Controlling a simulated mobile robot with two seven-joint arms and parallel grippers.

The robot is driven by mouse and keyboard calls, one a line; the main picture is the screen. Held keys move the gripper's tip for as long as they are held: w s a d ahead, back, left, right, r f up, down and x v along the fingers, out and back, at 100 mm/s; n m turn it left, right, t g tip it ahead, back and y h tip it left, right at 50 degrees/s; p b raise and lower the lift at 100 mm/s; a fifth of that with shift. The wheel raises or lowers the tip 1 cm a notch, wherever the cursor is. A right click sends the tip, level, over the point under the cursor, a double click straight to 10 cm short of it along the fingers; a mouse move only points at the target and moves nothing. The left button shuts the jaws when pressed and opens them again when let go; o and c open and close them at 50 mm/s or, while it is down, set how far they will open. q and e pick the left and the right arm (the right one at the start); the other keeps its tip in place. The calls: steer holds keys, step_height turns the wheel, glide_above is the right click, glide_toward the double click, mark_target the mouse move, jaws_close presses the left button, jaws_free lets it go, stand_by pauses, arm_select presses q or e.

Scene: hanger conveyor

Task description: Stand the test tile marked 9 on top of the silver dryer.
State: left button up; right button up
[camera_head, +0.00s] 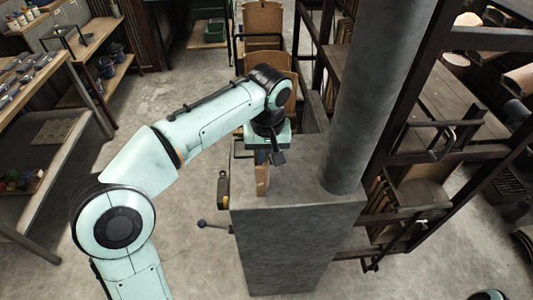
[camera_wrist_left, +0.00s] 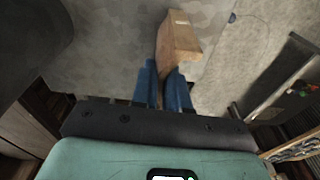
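The silver dryer (camera_head: 300,238) is a tall grey metal box with a flat top and a thick round flue (camera_head: 372,90) rising from it. My left gripper (camera_head: 262,160) reaches over the left part of the dryer's top and points down. Its blue fingers (camera_wrist_left: 162,88) are closed on a tan-brown tile (camera_head: 262,180), which also shows in the left wrist view (camera_wrist_left: 178,40). The tile is upright, close to the top's left edge; I cannot tell whether it touches the top. No number is readable on it. My right gripper is out of view.
A dark metal rack (camera_head: 415,150) stands right of the dryer. Tan boards (camera_head: 263,65) stand in a frame behind it. A lever with a dark knob (camera_head: 203,224) sticks out on the left side. A workbench (camera_head: 60,135) stands far left, with open floor between.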

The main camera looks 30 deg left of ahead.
arm_select(q)
steer(key=o, duration=0.5)
steer(key=shift+r, duration=0.1)
step_height(320, 180, up, 13)
steer(key=s+p, duration=0.1)
steer(key=p, duration=0.2)
steer(key=shift+s+d+p, duration=0.15)
steer(key=shift+d+p, duration=0.15)
steer(key=shift+d, duration=0.15)
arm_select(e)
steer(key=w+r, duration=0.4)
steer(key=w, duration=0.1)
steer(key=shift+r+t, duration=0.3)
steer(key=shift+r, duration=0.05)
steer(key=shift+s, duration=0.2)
